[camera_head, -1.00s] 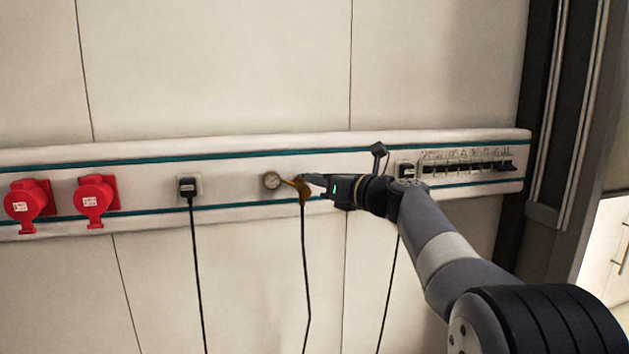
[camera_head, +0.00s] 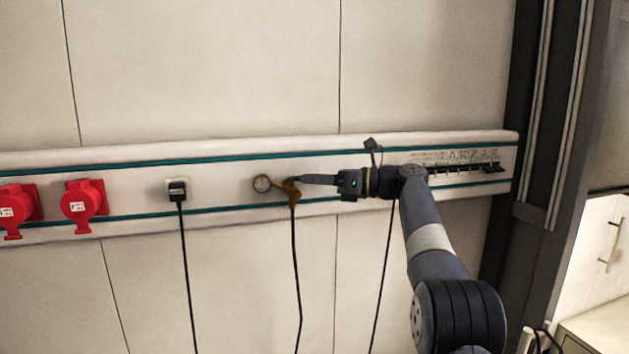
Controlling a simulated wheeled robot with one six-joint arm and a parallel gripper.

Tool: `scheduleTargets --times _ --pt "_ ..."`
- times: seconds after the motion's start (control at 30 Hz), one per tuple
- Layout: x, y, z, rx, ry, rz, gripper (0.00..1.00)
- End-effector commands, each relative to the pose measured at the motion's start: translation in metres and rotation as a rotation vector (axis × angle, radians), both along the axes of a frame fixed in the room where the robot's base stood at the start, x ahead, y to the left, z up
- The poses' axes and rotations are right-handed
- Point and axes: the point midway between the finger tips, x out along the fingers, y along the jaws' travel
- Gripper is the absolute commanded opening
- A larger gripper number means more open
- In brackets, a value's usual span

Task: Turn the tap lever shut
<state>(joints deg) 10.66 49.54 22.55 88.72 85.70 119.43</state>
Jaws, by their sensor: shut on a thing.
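The tap is a small brass-coloured fitting (camera_head: 291,191) on the white wall rail, with a dark hose hanging from it. The lever's exact angle cannot be made out.
Two red sockets (camera_head: 83,202) and a black plug (camera_head: 178,191) with a cable are left on the rail. A row of breakers (camera_head: 465,168) is at the right end. A cable hangs below my wrist. A dark column (camera_head: 540,120) stands at the far right.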

Motion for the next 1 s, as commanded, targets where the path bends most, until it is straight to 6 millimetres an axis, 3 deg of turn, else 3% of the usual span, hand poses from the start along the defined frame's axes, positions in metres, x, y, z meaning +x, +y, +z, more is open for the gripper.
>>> scheduleTargets --times 0.9,0.93,1.0 --pt "0.0024 -0.0016 0.0015 -0.002 -0.006 0.075 0.00" --pt "0.0024 -0.0016 0.0014 -0.002 -0.006 0.075 0.14" --pt "0.0024 -0.0016 0.0012 -0.002 -0.006 0.075 0.20"
